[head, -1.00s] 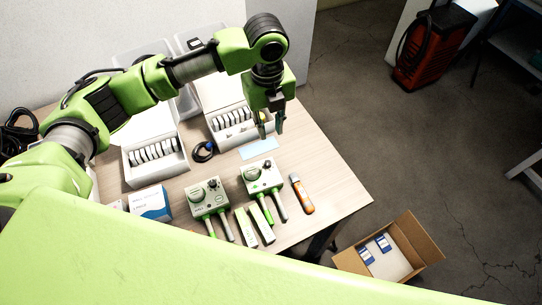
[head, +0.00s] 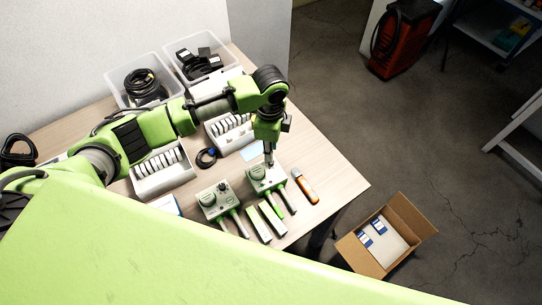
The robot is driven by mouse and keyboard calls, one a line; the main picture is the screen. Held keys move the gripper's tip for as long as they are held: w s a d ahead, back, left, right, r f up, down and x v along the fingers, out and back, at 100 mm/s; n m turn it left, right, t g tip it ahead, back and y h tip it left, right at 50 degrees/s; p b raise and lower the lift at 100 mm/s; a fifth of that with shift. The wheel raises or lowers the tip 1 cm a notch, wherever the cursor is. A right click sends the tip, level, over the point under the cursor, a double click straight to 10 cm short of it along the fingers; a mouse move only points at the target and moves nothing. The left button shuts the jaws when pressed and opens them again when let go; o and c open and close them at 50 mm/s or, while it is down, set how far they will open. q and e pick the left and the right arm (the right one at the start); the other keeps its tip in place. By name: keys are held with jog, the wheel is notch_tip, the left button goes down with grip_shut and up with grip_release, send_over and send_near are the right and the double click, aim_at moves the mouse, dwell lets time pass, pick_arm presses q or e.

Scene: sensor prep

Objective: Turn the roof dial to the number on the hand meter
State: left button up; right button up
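Two grey-green boxes with dials and pronged legs stand on the table: a left one (head: 213,207) and a right one (head: 258,183). Each has a large round knob on its top, and the left one also shows a small dark knob (head: 223,187). An orange hand-held device (head: 306,187) lies to their right; no number on it is readable. I cannot tell which item is the hand meter. My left gripper (head: 269,160) points down at the back right of the right box's top, where it hides the small knob. Its fingers show edge-on, so contact and opening are unclear. My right gripper is not in view.
Two white trays hold pale pieces, one at left (head: 163,182) and one behind the gripper (head: 221,143). Clear bins (head: 120,84) with cables stand at the back. Green-and-white bars (head: 259,224) lie in front of the boxes. An open carton (head: 349,246) stands right of the table.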

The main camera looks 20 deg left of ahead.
pick_arm(q)
notch_tip(320, 180, down, 6)
jog(key=shift+r, duration=0.1)
jog(key=shift+p, duration=0.35)
grip_shut()
